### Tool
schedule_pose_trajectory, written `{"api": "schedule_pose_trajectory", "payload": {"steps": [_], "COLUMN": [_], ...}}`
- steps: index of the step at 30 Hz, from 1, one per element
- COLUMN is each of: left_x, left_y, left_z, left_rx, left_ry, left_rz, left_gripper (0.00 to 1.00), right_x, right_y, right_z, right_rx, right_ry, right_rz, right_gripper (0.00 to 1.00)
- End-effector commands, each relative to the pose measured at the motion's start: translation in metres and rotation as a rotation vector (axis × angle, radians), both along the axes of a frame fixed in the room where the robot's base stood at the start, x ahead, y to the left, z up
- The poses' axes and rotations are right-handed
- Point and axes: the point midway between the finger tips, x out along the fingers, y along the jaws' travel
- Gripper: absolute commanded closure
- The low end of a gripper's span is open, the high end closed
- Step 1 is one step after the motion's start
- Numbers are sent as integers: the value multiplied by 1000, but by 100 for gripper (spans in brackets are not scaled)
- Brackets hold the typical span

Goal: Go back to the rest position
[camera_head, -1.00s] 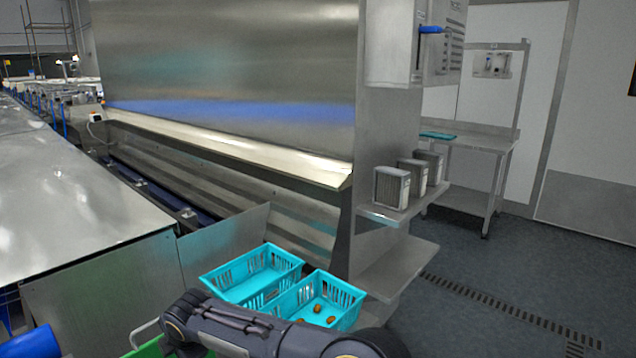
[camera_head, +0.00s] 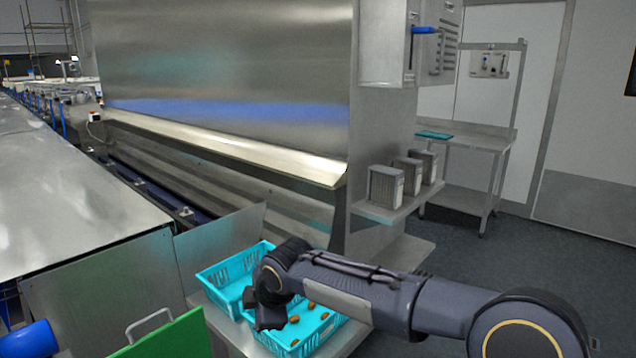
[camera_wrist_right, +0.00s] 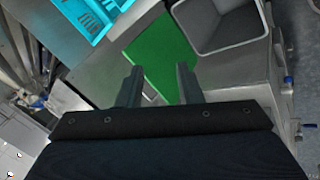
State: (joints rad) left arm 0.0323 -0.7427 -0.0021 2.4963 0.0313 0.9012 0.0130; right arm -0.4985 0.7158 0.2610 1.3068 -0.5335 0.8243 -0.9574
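My right arm comes in from the right in the head view. Its dark gripper (camera_head: 265,312) hangs over the near side of the teal crates. In the right wrist view the two fingers of this gripper (camera_wrist_right: 160,72) stand apart with nothing between them. The near teal crate (camera_head: 336,325) holds several brown dates (camera_head: 294,319) and is partly hidden by my arm. The other teal crate (camera_head: 225,272) stands behind it to the left. My left gripper is in neither view.
A green board (camera_head: 170,342) lies at the bottom, left of the crates; it also shows in the wrist view (camera_wrist_right: 160,50) beside a grey bin (camera_wrist_right: 228,35). A steel post with shelves (camera_head: 395,218) stands behind the crates. Open floor lies at the right.

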Motion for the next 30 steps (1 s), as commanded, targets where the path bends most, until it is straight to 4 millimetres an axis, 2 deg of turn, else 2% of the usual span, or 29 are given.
{"api": "schedule_pose_trajectory", "payload": {"steps": [1, 3, 5, 6, 9, 12, 15, 18, 22, 25, 30], "left_x": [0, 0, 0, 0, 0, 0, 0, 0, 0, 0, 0], "left_y": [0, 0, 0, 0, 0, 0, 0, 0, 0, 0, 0], "left_z": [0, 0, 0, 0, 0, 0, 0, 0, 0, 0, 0], "left_rx": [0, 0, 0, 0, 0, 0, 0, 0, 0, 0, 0], "left_ry": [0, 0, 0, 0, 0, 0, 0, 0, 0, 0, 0], "left_rz": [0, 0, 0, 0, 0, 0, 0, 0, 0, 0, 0], "left_gripper": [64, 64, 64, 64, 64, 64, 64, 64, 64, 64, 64], "right_x": [-5, -18, -34, -46, -84, -129, -178, -226, -273, -294, -308], "right_y": [-35, -83, -124, -150, -209, -258, -294, -316, -325, -325, -322], "right_z": [14, 26, 33, 37, 39, 34, 22, 5, -18, -31, -41], "right_rx": [26, 71, 118, 149, 236, 336, 452, 574, 715, 793, 846], "right_ry": [22, 70, 115, 145, 221, 299, 378, 460, 549, 598, 634], "right_rz": [-88, -227, -355, -442, -662, -884, -1104, -1309, -1513, -1612, -1676], "right_gripper": [67, 67, 67, 67, 67, 67, 67, 67, 67, 67, 67]}}
